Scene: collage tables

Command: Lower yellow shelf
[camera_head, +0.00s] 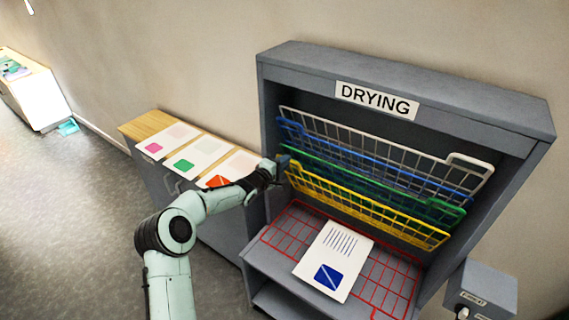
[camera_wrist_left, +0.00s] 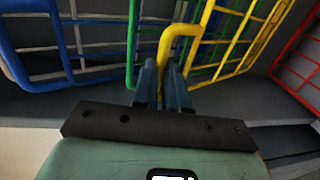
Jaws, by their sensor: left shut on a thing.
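The yellow shelf (camera_head: 368,208) is a wire rack, swung up and tilted in the drying cabinet, in front of the green one. My left gripper (camera_head: 281,165) is at its left end. In the left wrist view, the fingers (camera_wrist_left: 162,88) are shut on the bent yellow wire loop (camera_wrist_left: 180,31) at the rack's edge. The end of the loop between the fingers is hidden. My right gripper is not in view.
Green (camera_head: 447,213), blue (camera_head: 425,184) and white (camera_head: 470,161) racks are also tilted up behind. The red rack (camera_head: 285,232) lies flat below, with a printed sheet (camera_head: 333,260) on it. A side cabinet (camera_head: 150,123) with several sheets stands left; a grey box (camera_head: 483,285) is right.

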